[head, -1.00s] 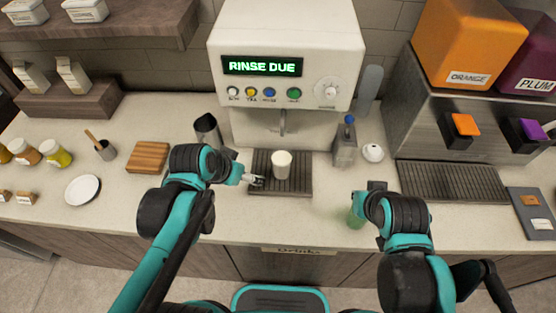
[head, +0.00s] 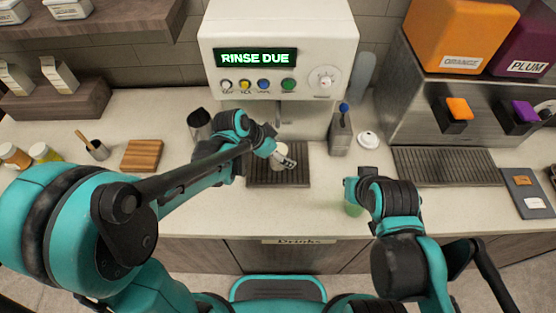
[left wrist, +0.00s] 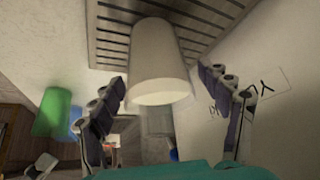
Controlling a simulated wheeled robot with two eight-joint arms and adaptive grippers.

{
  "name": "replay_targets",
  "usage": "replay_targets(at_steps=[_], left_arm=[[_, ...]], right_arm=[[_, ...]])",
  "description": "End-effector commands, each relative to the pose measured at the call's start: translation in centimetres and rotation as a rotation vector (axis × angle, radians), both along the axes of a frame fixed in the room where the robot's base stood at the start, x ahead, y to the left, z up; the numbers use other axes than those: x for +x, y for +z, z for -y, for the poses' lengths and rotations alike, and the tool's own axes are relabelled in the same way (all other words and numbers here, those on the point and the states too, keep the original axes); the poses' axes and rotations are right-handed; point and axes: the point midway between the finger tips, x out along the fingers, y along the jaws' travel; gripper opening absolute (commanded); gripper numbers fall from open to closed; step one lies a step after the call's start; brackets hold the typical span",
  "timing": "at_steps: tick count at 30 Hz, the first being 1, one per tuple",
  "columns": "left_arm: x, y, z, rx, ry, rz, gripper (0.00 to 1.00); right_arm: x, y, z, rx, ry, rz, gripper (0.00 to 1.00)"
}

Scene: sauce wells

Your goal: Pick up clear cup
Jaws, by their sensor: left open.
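A pale, whitish cup (head: 278,164) stands on the drip tray (head: 263,180) under the machine. My left gripper (head: 285,156) is at this cup, its jaws open. In the left wrist view the cup (left wrist: 158,62) sits between the two spread fingers (left wrist: 162,88), with gaps on both sides. A green, see-through cup (head: 353,209) is on the counter side by my right arm, partly hidden by it; a green cylinder (left wrist: 52,110) also shows in the left wrist view. My right gripper's fingers are hidden by its own wrist. I see no plainly colourless cup.
The drinks machine (head: 281,45) reads RINSE DUE and rises behind the tray. A grey bottle (head: 341,135) and a white lid (head: 368,139) stand to its right, a dark pitcher (head: 199,122) to its left.

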Motion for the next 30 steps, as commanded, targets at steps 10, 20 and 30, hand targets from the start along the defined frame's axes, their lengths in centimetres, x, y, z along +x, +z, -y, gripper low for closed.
replay_targets(at_steps=[10,20,30], left_arm=[[0.58,-1.72,0.89,0.001,0.001,0.000,0.77],[0.58,-1.70,0.87,0.001,0.001,0.000,0.13],[0.57,-1.70,0.88,0.001,0.001,0.000,0.11]], right_arm=[[0.01,-0.75,0.00,0.000,0.000,0.000,0.00],[0.01,-0.75,0.00,0.000,0.000,0.000,0.00],[0.01,-0.75,0.00,0.000,0.000,0.000,0.00]])
